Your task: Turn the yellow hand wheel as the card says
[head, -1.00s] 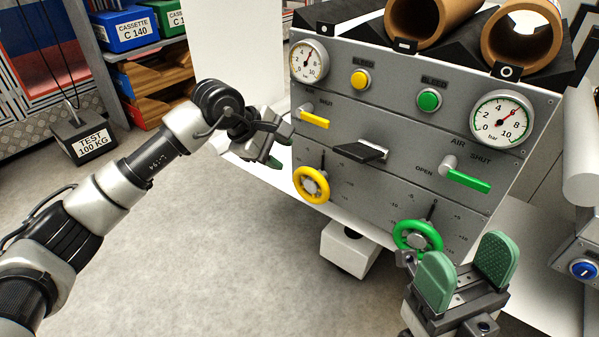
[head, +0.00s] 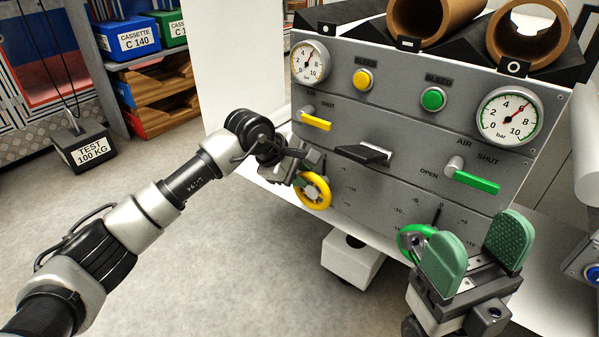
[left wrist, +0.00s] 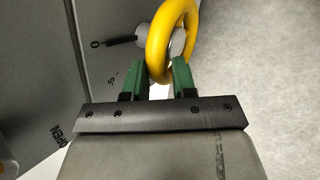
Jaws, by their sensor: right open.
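The yellow hand wheel (head: 325,200) is on the lower left of the grey panel. My left gripper (head: 304,178) is at this wheel's upper left rim and hides part of it. In the left wrist view, the wheel's yellow rim (left wrist: 156,48) lies between the two green fingers of my left gripper (left wrist: 158,80), which are spread. I cannot tell whether they touch it. My right gripper (head: 478,245) is open and empty in front of the panel's lower right, partly covering the green hand wheel (head: 404,238). I cannot make out the card.
Above the yellow wheel is a yellow lever (head: 316,124); a black handle (head: 362,154) sticks out mid-panel. A green lever (head: 477,182) is at the right. A white block (head: 350,262) stands below the panel.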

